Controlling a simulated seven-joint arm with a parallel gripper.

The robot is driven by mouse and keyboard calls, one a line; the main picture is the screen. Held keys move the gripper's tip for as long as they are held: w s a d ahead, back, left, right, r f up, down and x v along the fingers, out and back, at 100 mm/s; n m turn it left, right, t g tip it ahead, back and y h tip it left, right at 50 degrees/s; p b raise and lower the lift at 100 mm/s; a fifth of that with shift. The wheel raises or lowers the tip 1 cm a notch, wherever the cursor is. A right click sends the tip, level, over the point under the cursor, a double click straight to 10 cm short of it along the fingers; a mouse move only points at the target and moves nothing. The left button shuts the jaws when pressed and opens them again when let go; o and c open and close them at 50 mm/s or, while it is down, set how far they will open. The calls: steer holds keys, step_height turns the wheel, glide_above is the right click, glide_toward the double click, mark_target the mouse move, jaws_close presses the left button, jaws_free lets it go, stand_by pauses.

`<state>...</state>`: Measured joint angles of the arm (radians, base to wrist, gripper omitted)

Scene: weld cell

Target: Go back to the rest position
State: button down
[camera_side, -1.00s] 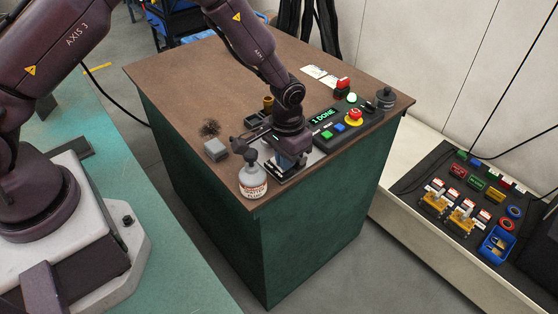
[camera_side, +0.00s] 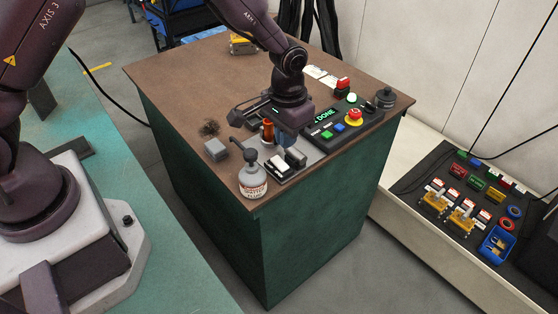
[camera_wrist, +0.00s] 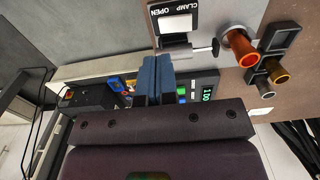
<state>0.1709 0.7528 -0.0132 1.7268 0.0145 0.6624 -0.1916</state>
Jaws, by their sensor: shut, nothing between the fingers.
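My gripper (camera_side: 283,146) hangs above the bench's near right part, over the clamp plate area. Its two blue fingers, seen in the wrist view (camera_wrist: 155,75), are together with nothing between them.
The brown bench top (camera_side: 180,85) is clear at left. A yellow item (camera_side: 242,45) lies at the back.

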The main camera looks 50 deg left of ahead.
steer(key=shift+r, duration=0.1)
steer(key=s+a+r+t, duration=0.25)
steer(key=s+r, duration=0.45)
steer(key=r, duration=0.4)
steer(key=s+a+r+t, duration=0.1)
steer(key=s+a+r, duration=0.3)
steer(key=s+r, duration=0.55)
steer(key=s+a+r+t, duration=0.1)
steer(key=s+r+t, duration=0.1)
steer(key=s+r, duration=0.2)
steer(key=shift+s+a+r, duration=0.15)
steer(key=shift+s+r, duration=0.05)
steer(key=shift+s, duration=0.95)
